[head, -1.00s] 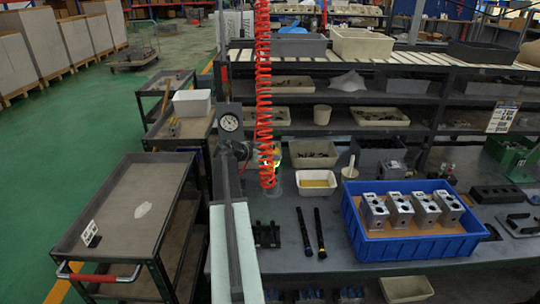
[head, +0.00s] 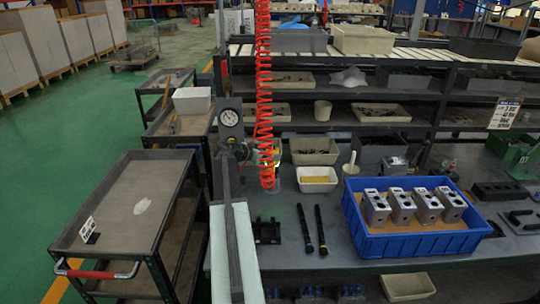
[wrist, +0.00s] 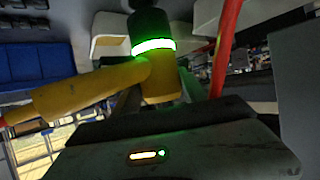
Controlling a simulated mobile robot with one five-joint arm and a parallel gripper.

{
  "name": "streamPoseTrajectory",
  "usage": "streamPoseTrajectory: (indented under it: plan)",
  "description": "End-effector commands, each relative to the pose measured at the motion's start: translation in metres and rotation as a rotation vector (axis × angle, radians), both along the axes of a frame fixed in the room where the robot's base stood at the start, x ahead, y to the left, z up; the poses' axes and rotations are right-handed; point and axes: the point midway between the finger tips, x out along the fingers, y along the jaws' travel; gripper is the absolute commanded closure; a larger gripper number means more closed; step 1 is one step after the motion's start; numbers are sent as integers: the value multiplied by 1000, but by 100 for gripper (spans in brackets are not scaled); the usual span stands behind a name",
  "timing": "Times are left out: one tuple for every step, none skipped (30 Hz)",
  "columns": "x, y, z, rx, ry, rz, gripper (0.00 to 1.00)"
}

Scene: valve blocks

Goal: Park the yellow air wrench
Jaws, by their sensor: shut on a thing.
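The yellow air wrench (wrist: 95,88) fills the middle of the wrist view. It has a yellow handle reaching left, a glowing green-white ring and a dark top end. My gripper (wrist: 160,92) is shut on its yellow body, just below the ring. In the head view, only a small yellow-green glowing part of the wrench (head: 277,158) shows, mostly hidden behind the coiled red hose (head: 265,100). A black bracket-like holder (head: 267,231) stands on the bench below the hose. I cannot tell whether it fits the wrench.
On the bench (head: 350,190), two black bar tools (head: 321,230) lie beside a blue crate (head: 420,244) of metal valve blocks (head: 402,205). A white bin (head: 317,180) stands behind. A pressure gauge (head: 228,118) is left of the hose. A grey cart (head: 125,205) stands at left.

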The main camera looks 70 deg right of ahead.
Motion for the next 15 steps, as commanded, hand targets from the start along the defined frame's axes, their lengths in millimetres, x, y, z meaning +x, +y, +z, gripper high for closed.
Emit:
streamPoseTrajectory:
  plan:
    - [0,0,-1,-2,3,1,100]
    - [0,0,-2,-2,3,1,100]
    - [0,0,-3,-2,3,1,100]
    - [0,0,-3,-2,3,1,100]
    - [0,0,-4,-2,3,1,100]
    - [0,0,-5,-2,3,1,100]
    - [0,0,-5,-2,3,1,100]
    - [0,0,-6,-2,3,1,100]
    - [0,0,-7,-2,3,1,100]
    - [0,0,-7,-2,3,1,100]
    - [0,0,-8,-2,3,1,100]
    - [0,0,-9,-2,3,1,100]
    - [0,0,-9,-2,3,1,100]
    - [0,0,-10,-2,3,1,100]
    - [0,0,-11,-2,3,1,100]
